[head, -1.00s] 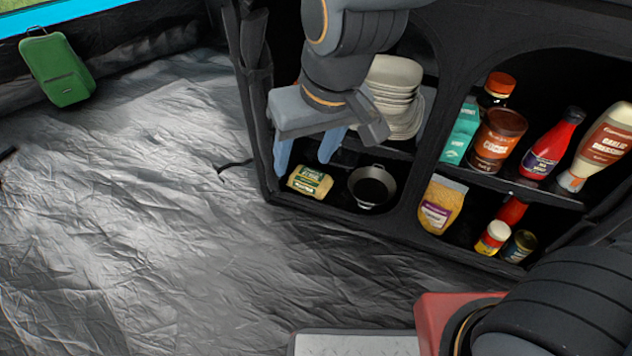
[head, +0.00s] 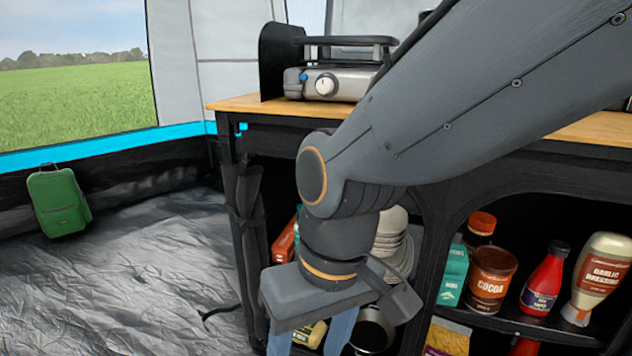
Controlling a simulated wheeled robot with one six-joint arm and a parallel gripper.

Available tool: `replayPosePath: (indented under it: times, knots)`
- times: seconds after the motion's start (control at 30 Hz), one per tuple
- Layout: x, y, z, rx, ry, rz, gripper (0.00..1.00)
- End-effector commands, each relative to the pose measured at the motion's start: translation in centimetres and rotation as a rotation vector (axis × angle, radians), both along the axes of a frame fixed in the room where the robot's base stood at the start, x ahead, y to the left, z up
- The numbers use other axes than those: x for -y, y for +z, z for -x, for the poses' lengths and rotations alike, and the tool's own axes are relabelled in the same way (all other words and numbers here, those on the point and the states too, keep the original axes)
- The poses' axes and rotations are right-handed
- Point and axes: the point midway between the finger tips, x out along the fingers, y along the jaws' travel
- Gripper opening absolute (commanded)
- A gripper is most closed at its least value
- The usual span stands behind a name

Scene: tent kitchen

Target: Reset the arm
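My gripper (head: 312,338) points down in front of the left opening of the black shelf unit (head: 432,225). Its two blue-grey fingers stand apart, with a gap between them, and their tips run past the bottom of the picture. I see nothing held in the visible part of the gap. My arm (head: 470,90) reaches in from the upper right, bends at the elbow and hides part of the counter and the left shelves.
A camp stove (head: 335,82) stands on the wooden counter (head: 237,103). The shelves hold stacked plates (head: 393,240), a dark pan (head: 374,330), a cocoa jar (head: 491,279), a red bottle (head: 545,281) and garlic dressing (head: 598,278). A green suitcase (head: 59,202) stands left.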

Motion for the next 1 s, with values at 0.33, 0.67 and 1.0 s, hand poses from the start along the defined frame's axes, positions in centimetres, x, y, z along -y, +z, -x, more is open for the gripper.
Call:
replayPosePath:
  times: [0.33,0.67,1.0]
  knots:
    - [0.0,0.0,0.0,0.000,0.000,0.000,0.55]
    - [0.0,0.0,0.0,0.000,0.000,0.000,0.55]
    - [0.6,1.2,-0.2,0.001,-0.020,0.006,0.55]
